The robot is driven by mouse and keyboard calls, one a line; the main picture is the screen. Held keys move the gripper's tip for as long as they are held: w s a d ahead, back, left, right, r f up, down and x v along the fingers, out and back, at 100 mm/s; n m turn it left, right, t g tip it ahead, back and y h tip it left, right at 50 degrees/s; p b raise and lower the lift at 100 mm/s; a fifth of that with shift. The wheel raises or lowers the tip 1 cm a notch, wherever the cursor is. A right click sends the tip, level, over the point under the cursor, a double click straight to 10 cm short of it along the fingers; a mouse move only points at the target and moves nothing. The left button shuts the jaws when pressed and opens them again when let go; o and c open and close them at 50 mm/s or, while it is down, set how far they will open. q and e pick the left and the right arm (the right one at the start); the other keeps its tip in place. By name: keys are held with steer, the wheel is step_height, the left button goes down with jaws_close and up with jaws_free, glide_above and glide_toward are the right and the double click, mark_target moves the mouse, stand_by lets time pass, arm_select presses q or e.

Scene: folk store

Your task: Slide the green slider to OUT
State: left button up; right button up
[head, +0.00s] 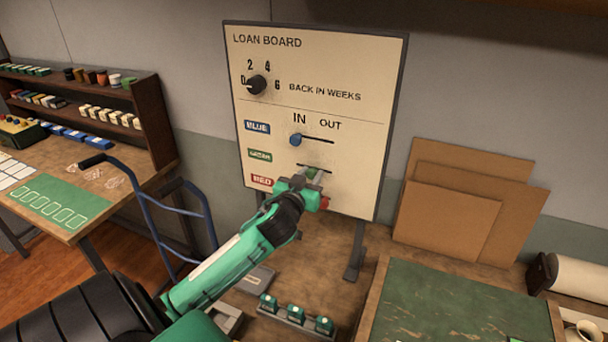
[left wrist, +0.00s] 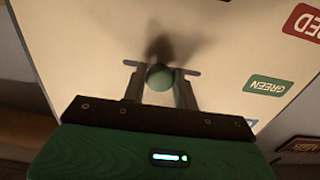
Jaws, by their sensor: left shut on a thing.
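The loan board (head: 365,115) stands upright, with IN and OUT printed above three slider rows. The green slider's round knob (left wrist: 160,77) shows between the fingers in the left wrist view, part way along its slot, near the middle. In the head view the green slider (head: 312,171) is partly hidden by my left gripper (head: 313,178). My left gripper (left wrist: 160,90) is shut on the green knob, in front of the board. The green label (head: 259,155) is left of the slot. My right gripper is not in view.
The blue slider (head: 296,140) sits at the IN end of the row above. The red slider (head: 325,203) is just below my gripper, partly hidden. Cardboard sheets (head: 450,215) lean at the right.

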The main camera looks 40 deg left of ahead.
arm_select(q)
steer(key=shift+w+d, duration=0.25)
steer(key=shift+d, duration=0.55)
steer(key=shift+w+d, duration=0.25)
steer(key=shift+d, duration=0.5)
steer(key=o, duration=0.9)
steer(key=shift+d, duration=0.1)
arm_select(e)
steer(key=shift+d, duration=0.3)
arm_select(q)
steer(key=shift+s, duration=0.1)
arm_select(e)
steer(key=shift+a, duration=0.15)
arm_select(q)
steer(key=shift+v, duration=0.9)
glide_toward(327, 171)
steer(key=v, duration=0.3)
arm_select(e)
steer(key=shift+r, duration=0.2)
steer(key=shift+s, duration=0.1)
